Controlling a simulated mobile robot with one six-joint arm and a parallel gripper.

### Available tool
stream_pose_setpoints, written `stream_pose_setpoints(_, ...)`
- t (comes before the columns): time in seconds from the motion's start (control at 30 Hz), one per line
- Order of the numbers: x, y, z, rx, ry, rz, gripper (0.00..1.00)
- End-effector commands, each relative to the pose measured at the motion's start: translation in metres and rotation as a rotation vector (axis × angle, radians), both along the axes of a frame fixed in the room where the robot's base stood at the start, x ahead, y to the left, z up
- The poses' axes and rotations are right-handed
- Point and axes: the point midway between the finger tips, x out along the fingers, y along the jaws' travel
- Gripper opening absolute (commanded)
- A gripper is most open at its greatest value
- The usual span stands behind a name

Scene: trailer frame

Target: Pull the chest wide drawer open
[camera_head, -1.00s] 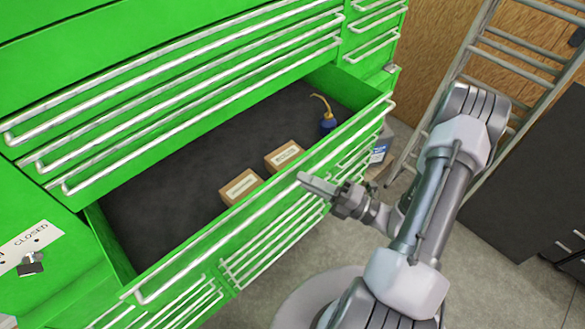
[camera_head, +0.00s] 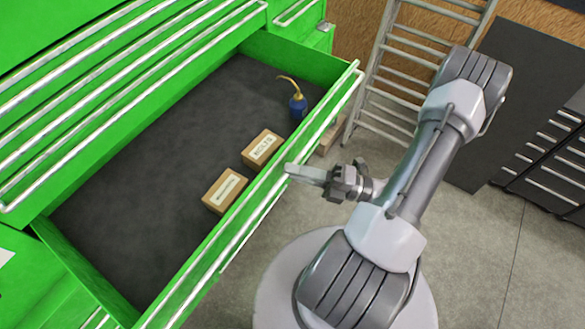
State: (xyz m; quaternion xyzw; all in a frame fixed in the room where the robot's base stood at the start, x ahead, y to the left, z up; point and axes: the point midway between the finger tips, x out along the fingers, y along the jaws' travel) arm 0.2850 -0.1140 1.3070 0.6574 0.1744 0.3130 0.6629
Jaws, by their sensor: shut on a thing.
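The wide drawer (camera_head: 150,140) of the green chest stands well open, with a dark liner. Its long silver bar handle (camera_head: 240,227) runs along the front. My gripper (camera_head: 292,171) is at this handle, to the right of the middle of the drawer front, and is shut on the handle. The exact contact at the fingertips is small and partly hidden by the fingers. Two brown boxes lie inside the drawer near its front, a labelled one (camera_head: 225,191) and another (camera_head: 262,149). A blue oil can (camera_head: 298,105) with a yellow spout stands near the right end.
Closed drawers with silver handles (camera_head: 110,90) are above the open one. A ladder (camera_head: 395,75) leans on the wooden wall behind. A dark cabinet (camera_head: 520,100) stands at the right. Grey floor (camera_head: 480,260) is free to the right of my arm.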

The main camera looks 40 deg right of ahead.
Motion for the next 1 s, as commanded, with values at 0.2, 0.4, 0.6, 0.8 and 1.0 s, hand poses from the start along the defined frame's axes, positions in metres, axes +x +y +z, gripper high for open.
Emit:
stream_pose_setpoints(0.2, -0.0005, 0.0000, -0.0003, 0.000, 0.000, 0.001, 0.00)
stream_pose_setpoints(0.4, -0.0004, -0.0001, -0.0002, -0.001, -0.001, 0.001, 0.21)
stream_pose_setpoints(0.6, -0.0003, -0.0001, -0.0001, 0.000, 0.000, 0.000, 0.33)
stream_pose_setpoints(0.8, -0.0002, -0.0002, -0.0001, 0.000, 0.000, 0.000, 0.33)
stream_pose_setpoints(1.0, -0.0051, -0.0052, -0.0020, 0.000, 0.000, -0.003, 0.33)
